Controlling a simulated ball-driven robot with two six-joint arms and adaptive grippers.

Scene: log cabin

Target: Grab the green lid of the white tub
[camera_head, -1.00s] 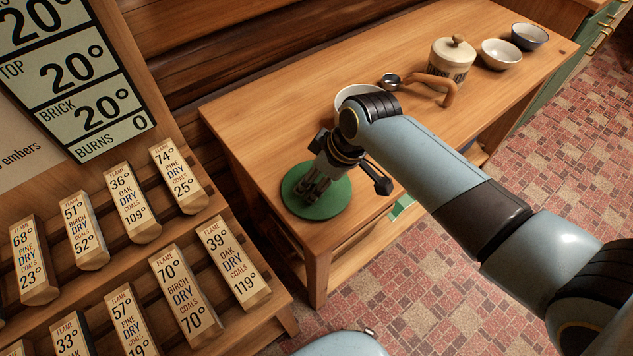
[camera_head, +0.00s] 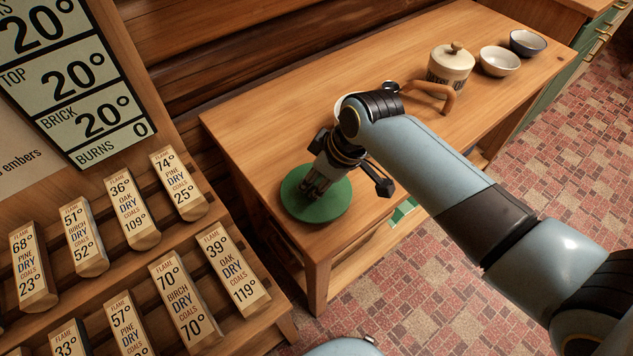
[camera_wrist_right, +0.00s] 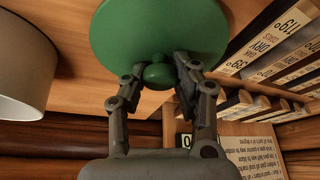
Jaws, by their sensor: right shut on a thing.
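The green lid (camera_head: 333,207) is a round disc at the near left end of the wooden table (camera_head: 270,130). I cannot tell if it lies on the wood or hangs just above it. In the right wrist view the lid (camera_wrist_right: 160,25) shows its round green knob (camera_wrist_right: 158,76) between my fingertips. My right gripper (camera_head: 312,188) is over the lid and shut on this knob. The white tub (camera_head: 341,103) stands behind my right arm, mostly hidden; a pale round vessel in the right wrist view (camera_wrist_right: 22,65) looks like it. My left gripper is out of view.
A lidded cream jar (camera_head: 450,67), a white bowl (camera_head: 499,61) and a blue-rimmed bowl (camera_head: 527,43) stand at the table's far end. A rack of labelled wooden blocks (camera_head: 179,185) stands at left.

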